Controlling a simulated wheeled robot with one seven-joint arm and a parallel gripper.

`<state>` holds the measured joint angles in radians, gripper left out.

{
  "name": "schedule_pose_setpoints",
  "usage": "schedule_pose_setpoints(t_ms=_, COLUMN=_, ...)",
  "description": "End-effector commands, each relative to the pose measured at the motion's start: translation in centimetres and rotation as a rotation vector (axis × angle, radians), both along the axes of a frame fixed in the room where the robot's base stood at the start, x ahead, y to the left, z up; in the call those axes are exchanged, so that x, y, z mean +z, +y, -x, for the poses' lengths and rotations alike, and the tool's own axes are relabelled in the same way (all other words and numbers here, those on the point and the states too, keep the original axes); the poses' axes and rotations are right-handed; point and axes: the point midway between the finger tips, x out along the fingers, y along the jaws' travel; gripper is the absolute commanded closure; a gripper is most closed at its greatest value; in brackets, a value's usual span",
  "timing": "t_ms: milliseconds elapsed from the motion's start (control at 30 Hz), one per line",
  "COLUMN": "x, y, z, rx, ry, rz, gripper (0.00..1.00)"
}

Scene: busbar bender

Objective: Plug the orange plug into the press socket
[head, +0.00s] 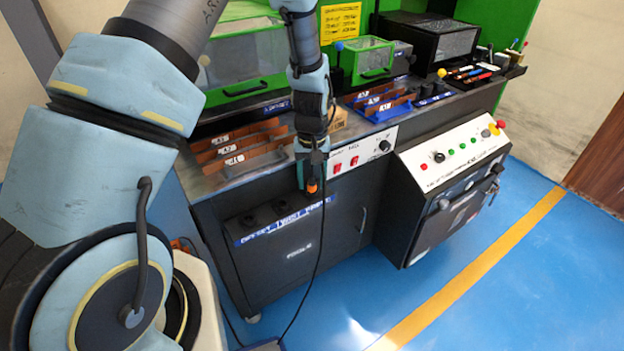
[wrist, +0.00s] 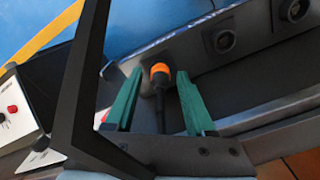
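The orange plug (head: 312,186) is at the right end of a row of dark round sockets on the front cabinet. In the wrist view the orange plug (wrist: 159,73) lies against a dark square mount in line with the other sockets; how deep it sits is hidden. Its black body and cable run back toward my gripper. My gripper (head: 309,178) is at the plug. In the wrist view my gripper (wrist: 158,76) has its green fingers on either side of the plug, with visible gaps. Two empty-looking sockets (wrist: 225,40) show beside it.
A cable (head: 318,255) hangs from the plug to the blue floor. The switch panel (head: 362,152) and the press control box (head: 460,152) stand to the right. The floor at the right is clear.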

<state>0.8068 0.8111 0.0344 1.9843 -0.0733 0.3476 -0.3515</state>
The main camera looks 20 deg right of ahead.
Motion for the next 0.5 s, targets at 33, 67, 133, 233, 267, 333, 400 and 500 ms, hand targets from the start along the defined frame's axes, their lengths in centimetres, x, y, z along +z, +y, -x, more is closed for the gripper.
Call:
schedule_pose_setpoints(t_ms=33, x=0.0, y=0.0, z=0.0, rx=0.0, ry=0.0, rz=0.0, gripper=0.39)
schedule_pose_setpoints(t_ms=67, x=0.0, y=0.0, z=0.0, rx=0.0, ry=0.0, rz=0.0, gripper=0.36)
schedule_pose_setpoints(t_ms=133, x=0.0, y=0.0, z=0.0, rx=0.0, ry=0.0, rz=0.0, gripper=0.36)
schedule_pose_setpoints(t_ms=233, x=0.0, y=0.0, z=0.0, rx=0.0, ry=0.0, rz=0.0, gripper=0.36)
schedule_pose_setpoints(t_ms=267, x=0.0, y=0.0, z=0.0, rx=0.0, ry=0.0, rz=0.0, gripper=0.36)
schedule_pose_setpoints(t_ms=333, x=0.2, y=0.0, z=0.0, rx=0.0, ry=-0.001, rz=0.0, gripper=0.36)
schedule_pose_setpoints(t_ms=400, x=0.6, y=-0.1, z=-0.1, rx=0.0, ry=-0.002, rz=0.002, gripper=0.36)
schedule_pose_setpoints(t_ms=500, x=1.8, y=-0.1, z=-0.1, rx=0.0, ry=-0.003, rz=0.003, gripper=0.36)
